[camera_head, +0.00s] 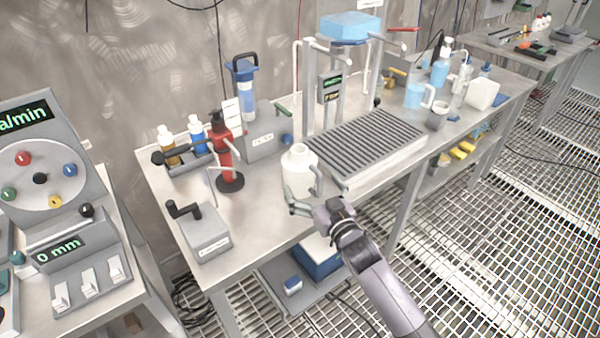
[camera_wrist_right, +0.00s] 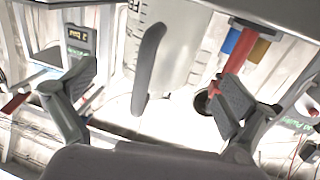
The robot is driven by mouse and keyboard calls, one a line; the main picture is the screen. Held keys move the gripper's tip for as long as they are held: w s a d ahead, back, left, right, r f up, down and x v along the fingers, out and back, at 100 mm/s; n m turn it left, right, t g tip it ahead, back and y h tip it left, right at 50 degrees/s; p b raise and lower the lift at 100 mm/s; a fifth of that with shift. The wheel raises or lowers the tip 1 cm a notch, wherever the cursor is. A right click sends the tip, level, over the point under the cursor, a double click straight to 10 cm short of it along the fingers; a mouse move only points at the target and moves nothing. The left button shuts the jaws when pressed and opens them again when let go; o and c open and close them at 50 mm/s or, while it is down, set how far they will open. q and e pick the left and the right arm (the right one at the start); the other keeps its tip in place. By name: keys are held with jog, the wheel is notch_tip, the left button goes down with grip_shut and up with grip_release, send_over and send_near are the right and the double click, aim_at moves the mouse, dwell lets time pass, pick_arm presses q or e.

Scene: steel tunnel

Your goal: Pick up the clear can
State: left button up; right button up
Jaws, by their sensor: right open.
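The clear can (camera_head: 298,170), a whitish, translucent, upright container with a short neck, stands at the bench's front edge. In the right wrist view the can (camera_wrist_right: 183,38) shows graduation marks and is cut off at the top. A grey curved bar (camera_wrist_right: 148,70) crosses in front of it; I cannot tell whether it is the can's handle. My right gripper (camera_head: 305,192) is open at the can's near side. In the wrist view its fingers (camera_wrist_right: 157,90) are spread to the can's left and right, with nothing gripped. My left gripper is not in view.
A red bottle (camera_head: 224,155) on a dark base and a grey box with a black lever (camera_head: 207,236) stand left of the can. A ribbed grey platform (camera_head: 368,146) is close on its right. Wash bottles and beakers stand farther right. Grating floor lies in front.

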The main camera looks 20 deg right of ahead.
aim_at(307, 178)
jog(key=w, duration=0.5)
jog(key=shift+a+p, duration=0.3)
jog(key=shift+a, duration=0.05)
jog(key=shift+r, duration=0.1)
jog(key=shift+c, duration=0.2)
jog(key=c, duration=1.2)
jog(key=shift+c, duration=0.6)
jog(key=shift+r, duration=0.1)
